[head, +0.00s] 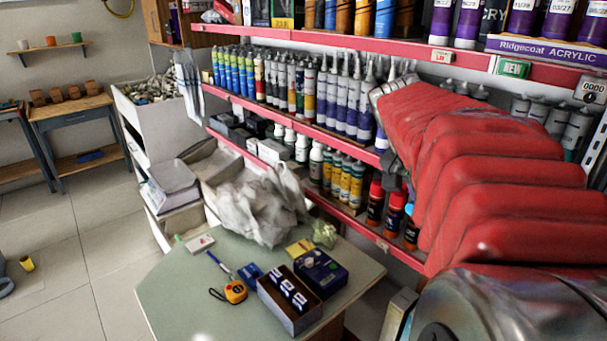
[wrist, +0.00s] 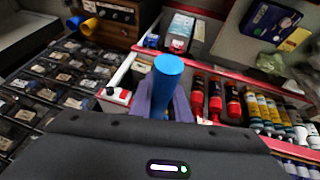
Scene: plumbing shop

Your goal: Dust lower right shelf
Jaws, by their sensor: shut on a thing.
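A red-edged shelf rack (head: 350,220) fills the right of the head view. Its lower shelf carries red-capped dark cans (head: 375,203) and yellow bottles (head: 345,180). My gripper (wrist: 165,108) is shut on a blue cylinder (wrist: 168,72), which sticks up between its fingers in the wrist view. Whether the cylinder is a duster handle I cannot tell; no duster head shows. In the wrist view the red cans (wrist: 214,98) stand just right of the gripper. In the head view my red-sleeved arm hides the right end of the lower shelf and most of the gripper.
A green-topped table (head: 190,290) stands in front of the rack, with a plastic bag (head: 255,208), an orange tape measure (head: 235,291) and an open box (head: 290,300) on it. In the wrist view, a drawer cabinet (wrist: 62,80) lies at left. The floor at left is mostly clear.

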